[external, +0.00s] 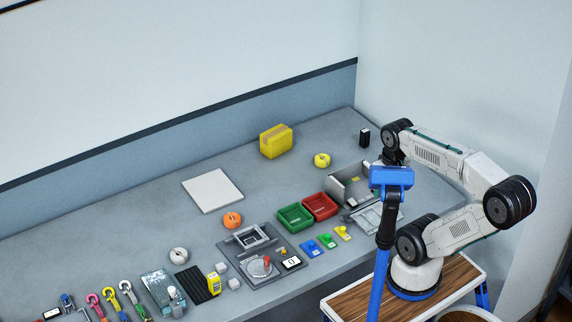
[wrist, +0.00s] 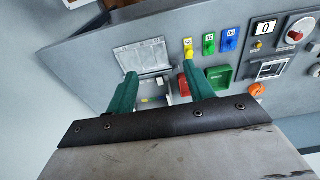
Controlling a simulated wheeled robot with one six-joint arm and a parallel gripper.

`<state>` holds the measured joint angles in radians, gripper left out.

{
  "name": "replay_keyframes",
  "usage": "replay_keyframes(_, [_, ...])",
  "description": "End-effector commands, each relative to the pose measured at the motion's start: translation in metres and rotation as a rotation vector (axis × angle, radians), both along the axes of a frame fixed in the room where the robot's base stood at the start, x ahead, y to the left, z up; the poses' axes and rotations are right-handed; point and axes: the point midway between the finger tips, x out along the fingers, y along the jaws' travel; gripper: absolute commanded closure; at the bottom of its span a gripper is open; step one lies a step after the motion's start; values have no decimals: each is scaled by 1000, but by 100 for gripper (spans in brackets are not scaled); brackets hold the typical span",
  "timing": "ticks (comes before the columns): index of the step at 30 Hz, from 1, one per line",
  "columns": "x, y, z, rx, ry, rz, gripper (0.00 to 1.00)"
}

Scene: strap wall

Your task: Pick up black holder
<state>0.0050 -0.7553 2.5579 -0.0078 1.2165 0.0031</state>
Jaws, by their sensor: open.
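A small upright black block with a pale top (external: 365,137), which looks like the black holder, stands at the far right of the bench near the wall in the external view. I cannot make it out in the wrist view. My gripper (wrist: 162,88) is open and empty, with its two green fingers apart above the bench. In the external view its fingers are hidden behind a blue post head, and my wrist is just right of the black block. A grey box with an open lid (wrist: 143,56) shows between and beyond the fingers.
Red (external: 320,206) and green (external: 296,217) bins stand left of the grey box. Blue, green and yellow tags (external: 326,240) lie in front. A yellow roll (external: 322,160) and yellow box (external: 276,141) stand behind. The bench around the black block looks clear.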

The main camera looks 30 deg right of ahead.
Motion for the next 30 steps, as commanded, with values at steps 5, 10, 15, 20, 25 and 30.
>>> replay_keyframes(5, [51,-26,-2,-63,-85,-63,47])
replay_keyframes(10, [141,-81,-7,-168,-258,-131,47])
replay_keyframes(15, [225,-139,-20,-241,-435,-150,47])
replay_keyframes(20, [292,-190,-42,-264,-596,-128,47])
replay_keyframes(25, [347,-237,-79,-228,-758,-82,47])
replay_keyframes(30, [379,-270,-122,-136,-907,-34,47])
